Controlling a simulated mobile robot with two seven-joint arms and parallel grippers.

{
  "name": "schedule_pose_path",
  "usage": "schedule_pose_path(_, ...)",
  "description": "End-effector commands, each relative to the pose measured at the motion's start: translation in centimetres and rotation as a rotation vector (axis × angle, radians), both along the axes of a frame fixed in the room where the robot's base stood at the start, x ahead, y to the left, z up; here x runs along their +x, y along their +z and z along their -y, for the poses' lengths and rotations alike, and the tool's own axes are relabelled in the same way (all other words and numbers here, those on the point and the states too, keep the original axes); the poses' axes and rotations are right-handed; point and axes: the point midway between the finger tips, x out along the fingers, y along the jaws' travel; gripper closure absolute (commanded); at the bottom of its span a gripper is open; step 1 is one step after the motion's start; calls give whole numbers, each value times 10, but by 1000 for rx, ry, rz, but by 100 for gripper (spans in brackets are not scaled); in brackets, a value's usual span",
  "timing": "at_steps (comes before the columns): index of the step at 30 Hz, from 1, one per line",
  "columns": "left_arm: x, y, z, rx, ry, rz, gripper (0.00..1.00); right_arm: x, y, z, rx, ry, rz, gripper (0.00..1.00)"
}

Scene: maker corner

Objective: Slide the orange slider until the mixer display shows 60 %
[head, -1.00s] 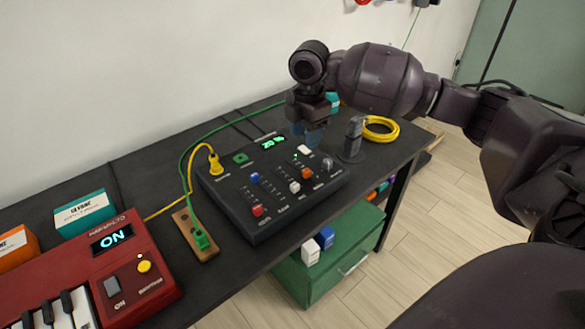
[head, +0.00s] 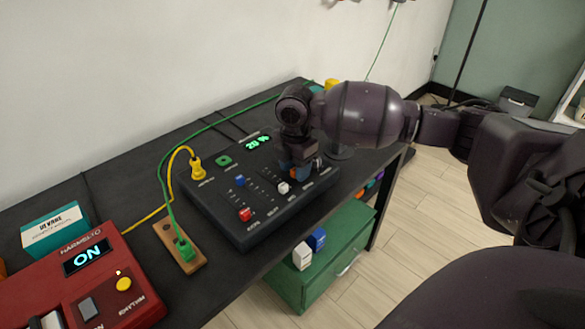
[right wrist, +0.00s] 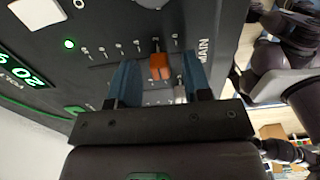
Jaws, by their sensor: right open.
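The mixer (head: 245,230) is a dark panel on the black table, and its green display (head: 257,143) reads 20 %. My right gripper (head: 300,168) is over the right part of the mixer, pointing down. In the right wrist view the orange slider (right wrist: 160,67) stands between the two blue fingers of the open gripper (right wrist: 162,78), with a gap on both sides. In the head view the gripper hides most of this slider. The mixer display also shows at the left of the right wrist view (right wrist: 22,68). My left gripper is not in view.
A green drawer unit (head: 325,268) is below.

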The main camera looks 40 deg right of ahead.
Motion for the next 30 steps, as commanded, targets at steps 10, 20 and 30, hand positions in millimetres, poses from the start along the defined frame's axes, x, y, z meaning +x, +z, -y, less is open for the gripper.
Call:
schedule_pose_path(10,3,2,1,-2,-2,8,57,0,-2,0,0,0,2,57)
schedule_pose_path(20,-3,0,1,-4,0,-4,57,0,-2,0,0,0,1,100)
schedule_pose_path(30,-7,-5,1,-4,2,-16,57,16,-2,-1,1,-1,3,100)
